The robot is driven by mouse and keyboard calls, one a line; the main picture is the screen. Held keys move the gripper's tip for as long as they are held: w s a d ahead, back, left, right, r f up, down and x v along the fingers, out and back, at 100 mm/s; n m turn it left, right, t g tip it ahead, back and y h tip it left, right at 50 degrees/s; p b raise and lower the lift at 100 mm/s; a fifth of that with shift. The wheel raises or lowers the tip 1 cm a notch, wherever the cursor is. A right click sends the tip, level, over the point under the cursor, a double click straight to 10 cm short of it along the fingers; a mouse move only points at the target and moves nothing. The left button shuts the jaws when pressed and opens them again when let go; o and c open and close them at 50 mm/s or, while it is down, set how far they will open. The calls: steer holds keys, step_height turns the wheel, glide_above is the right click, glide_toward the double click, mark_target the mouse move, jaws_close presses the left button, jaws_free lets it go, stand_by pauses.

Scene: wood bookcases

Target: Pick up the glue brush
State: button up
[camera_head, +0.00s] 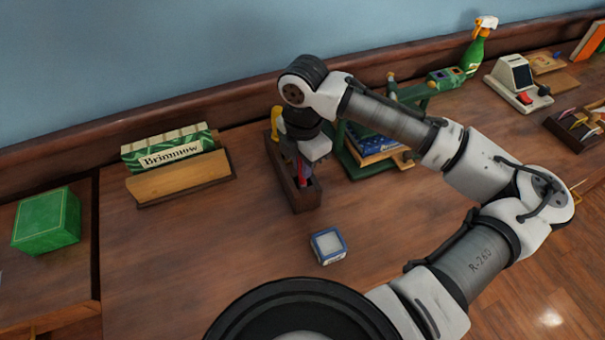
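I cannot single out the glue brush for certain. A narrow dark wooden box (307,198) stands on the desk and holds several upright items. One has a yellow top (277,122), and a red and blue item (304,173) shows near the box's front end. My gripper (304,162) points down over this box, at or just above the items. My wrist hides much of the box's inside. The fingertips are too small and covered to show whether they are open or hold anything.
A small blue and white box (328,245) sits in front. A wooden holder with a green Brimmow box (168,150) and a green cube (47,221) are at left. A green press (350,160) with books stands right of the wooden box. Desk at front left is clear.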

jaws_close()
step_height(320, 180, up, 20)
steer(key=b, duration=0.2)
stand_by(0.4)
stand_by(0.5)
